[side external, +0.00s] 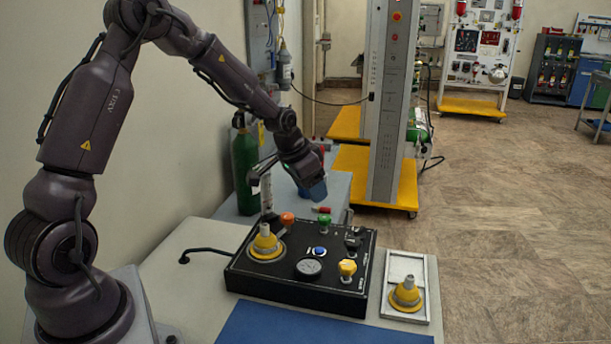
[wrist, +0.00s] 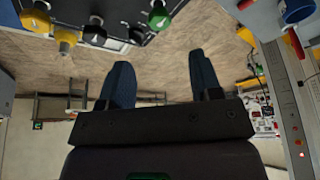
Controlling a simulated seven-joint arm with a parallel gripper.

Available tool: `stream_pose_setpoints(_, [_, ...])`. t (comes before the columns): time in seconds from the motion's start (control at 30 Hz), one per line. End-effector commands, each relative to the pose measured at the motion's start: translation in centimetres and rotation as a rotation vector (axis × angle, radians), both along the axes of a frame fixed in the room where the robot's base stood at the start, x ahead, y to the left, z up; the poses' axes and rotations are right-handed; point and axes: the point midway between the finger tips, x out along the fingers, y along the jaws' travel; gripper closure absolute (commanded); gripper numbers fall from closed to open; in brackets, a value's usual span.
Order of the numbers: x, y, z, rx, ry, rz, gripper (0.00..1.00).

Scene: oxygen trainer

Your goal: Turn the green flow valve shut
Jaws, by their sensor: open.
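The green flow valve (side external: 324,219) is a small round green knob at the back edge of the black panel (side external: 290,291). In the wrist view the green valve (wrist: 160,17) shows at the top, with a white mark on its face. My gripper (side external: 314,187) hangs above and behind the panel, apart from the valve. In the wrist view my gripper (wrist: 162,82) has its two blue fingers spread with nothing between them. The valve lies beyond the fingertips, level with the gap. The valve's exact turn cannot be read.
A green cylinder (side external: 245,170) stands behind.

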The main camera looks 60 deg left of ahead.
Motion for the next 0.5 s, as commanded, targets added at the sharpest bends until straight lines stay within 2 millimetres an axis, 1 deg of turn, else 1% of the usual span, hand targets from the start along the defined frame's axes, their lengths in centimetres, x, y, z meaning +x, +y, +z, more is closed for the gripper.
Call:
stream_pose_setpoints(0.03, [-0.4,0.1,1.0,0.002,-0.003,0.002,0.42])
stream_pose_setpoints(0.2, [-1.1,0.0,2.7,0.0,-0.001,-0.001,0.42])
stream_pose_setpoints(0.3, [-1.3,0.0,3.2,0.0,-0.001,-0.001,0.42])
stream_pose_setpoints(0.5, [-1.4,0.0,3.3,0.0,0.0,0.0,0.42])
